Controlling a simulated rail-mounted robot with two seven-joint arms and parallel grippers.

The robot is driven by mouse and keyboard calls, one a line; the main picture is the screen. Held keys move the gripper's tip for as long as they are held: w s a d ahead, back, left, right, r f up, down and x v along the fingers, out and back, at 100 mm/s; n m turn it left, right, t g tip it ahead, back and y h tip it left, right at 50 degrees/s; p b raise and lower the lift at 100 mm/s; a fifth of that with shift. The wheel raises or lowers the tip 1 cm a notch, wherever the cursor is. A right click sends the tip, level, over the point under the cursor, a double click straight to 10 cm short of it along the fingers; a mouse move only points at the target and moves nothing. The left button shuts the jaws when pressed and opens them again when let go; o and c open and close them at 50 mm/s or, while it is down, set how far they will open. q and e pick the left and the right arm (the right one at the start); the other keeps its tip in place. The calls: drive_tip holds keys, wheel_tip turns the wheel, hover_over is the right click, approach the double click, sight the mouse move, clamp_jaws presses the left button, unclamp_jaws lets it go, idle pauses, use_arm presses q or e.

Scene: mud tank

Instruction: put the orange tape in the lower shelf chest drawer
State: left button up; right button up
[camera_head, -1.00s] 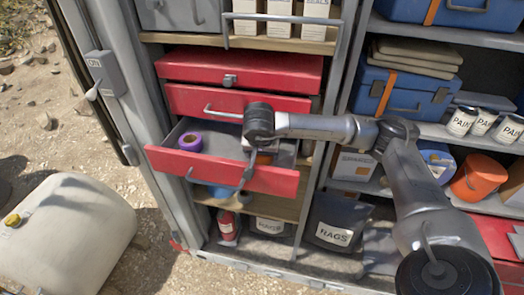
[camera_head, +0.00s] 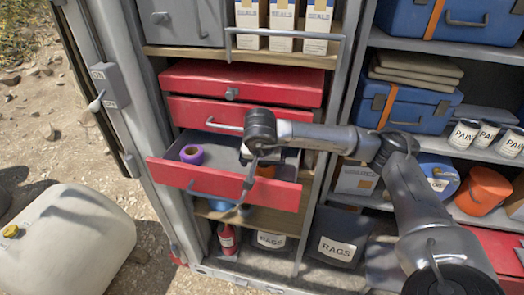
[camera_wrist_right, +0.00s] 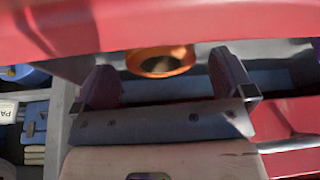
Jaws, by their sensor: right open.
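The red chest's lower drawer (camera_head: 215,183) is pulled out, with a grey interior. The orange tape (camera_head: 266,170) is in its right part, mostly hidden behind my right wrist and gripper. In the right wrist view the orange tape (camera_wrist_right: 160,62) is a ring just beyond and between the two fingers, with its hole visible. My right gripper (camera_wrist_right: 166,82) is open and empty; the fingers look apart from the tape. In the head view my right gripper (camera_head: 256,160) reaches down over the drawer's right half. My left gripper is not in view.
A purple tape (camera_head: 192,154) lies in the drawer's left part. The closed upper red drawer (camera_head: 215,114) sits just above. Cabinet posts and shelves with a blue case (camera_head: 405,100), paint cans and an orange bucket (camera_head: 483,190) stand right. A pale tank (camera_head: 65,240) is at the left.

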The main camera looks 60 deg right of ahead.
sight(262, 170)
drive_tip(key=v, duration=0.3)
drive_tip(key=shift+a+r+b, duration=0.2)
drive_tip(key=shift+r+b, duration=0.15)
drive_tip(key=shift+p+v, duration=1.45)
drive_tip(key=shift+v, duration=1.4)
